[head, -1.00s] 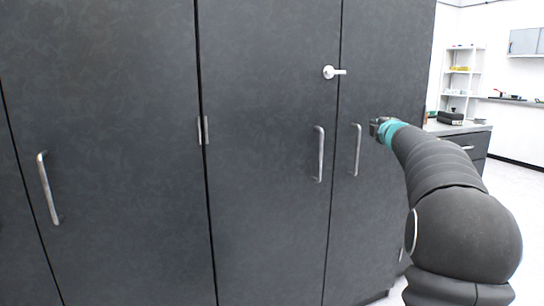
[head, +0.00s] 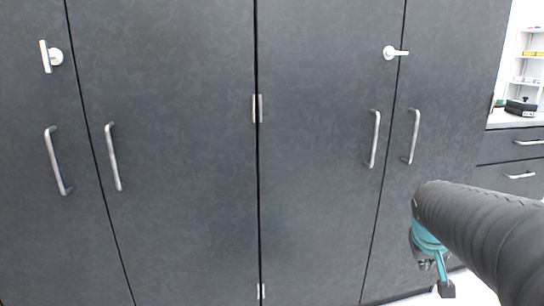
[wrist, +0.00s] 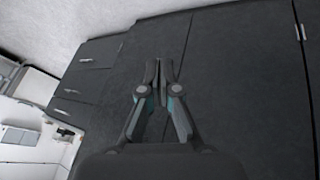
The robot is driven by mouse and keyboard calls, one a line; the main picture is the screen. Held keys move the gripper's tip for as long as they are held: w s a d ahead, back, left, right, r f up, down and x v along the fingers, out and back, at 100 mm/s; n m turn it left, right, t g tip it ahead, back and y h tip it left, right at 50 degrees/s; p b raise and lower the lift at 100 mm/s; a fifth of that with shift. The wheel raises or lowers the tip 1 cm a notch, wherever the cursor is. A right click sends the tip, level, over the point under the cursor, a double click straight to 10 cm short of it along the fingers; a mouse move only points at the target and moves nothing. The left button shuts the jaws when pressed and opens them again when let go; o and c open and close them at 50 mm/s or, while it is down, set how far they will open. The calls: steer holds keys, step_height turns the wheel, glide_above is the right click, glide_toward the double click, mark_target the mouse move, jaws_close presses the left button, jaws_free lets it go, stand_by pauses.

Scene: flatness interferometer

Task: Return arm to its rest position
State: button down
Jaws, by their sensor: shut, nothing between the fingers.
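My arm (head: 480,232) reaches in from the right side of the head view, bent so that its wrist end hangs down. My gripper (head: 445,288) points downward at the lower right, in front of the dark cabinet. In the wrist view my gripper (wrist: 158,70) has its two fingertips together, with nothing between them. The gripper looks apart from the cabinet doors and handles.
Tall dark grey cabinet doors (head: 170,200) fill most of the head view, with several bar handles (head: 375,138) and lever handles (head: 394,52). A drawer unit (head: 510,150) and white shelves (head: 530,60) stand at right. Pale floor shows at lower right.

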steer(key=s+a+f+n+y, duration=0.1)
steer(key=s+a+y, duration=0.3)
steer(key=s+a, duration=1.2)
steer(key=shift+s+a+f+t, duration=0.25)
steer(key=shift+a+f+t, duration=0.2)
steer(key=shift+a, duration=0.1)
